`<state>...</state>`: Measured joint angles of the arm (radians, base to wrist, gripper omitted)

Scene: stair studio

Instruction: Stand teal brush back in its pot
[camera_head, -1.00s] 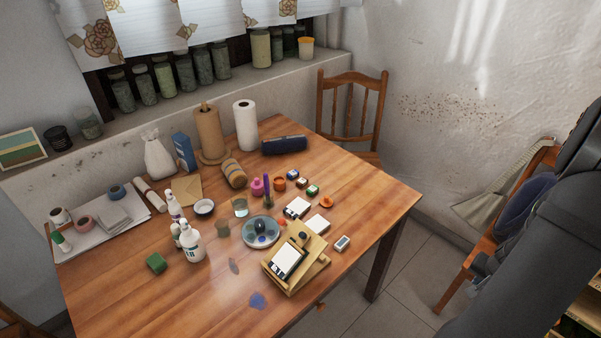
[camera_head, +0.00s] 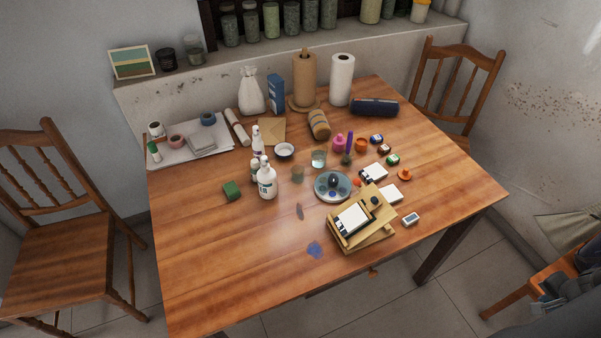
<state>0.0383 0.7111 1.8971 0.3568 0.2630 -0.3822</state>
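I cannot make out a teal brush or tell which pot is its own. On the wooden table, a purple upright item (camera_head: 349,141) stands by a small dark pot (camera_head: 346,159), with a pink bottle (camera_head: 338,144) to its left and an orange pot (camera_head: 361,145) to its right. A clear glass (camera_head: 319,158) stands left of them, and a fainter greenish cup (camera_head: 297,174) is further left. A round blue-grey palette (camera_head: 322,193) lies in front. My gripper is not visible; only a dark shape, perhaps my arm, shows at the lower right corner.
Paper rolls (camera_head: 341,80) stand at the back. The table's front left (camera_head: 215,265) is clear. Chairs stand around the table.

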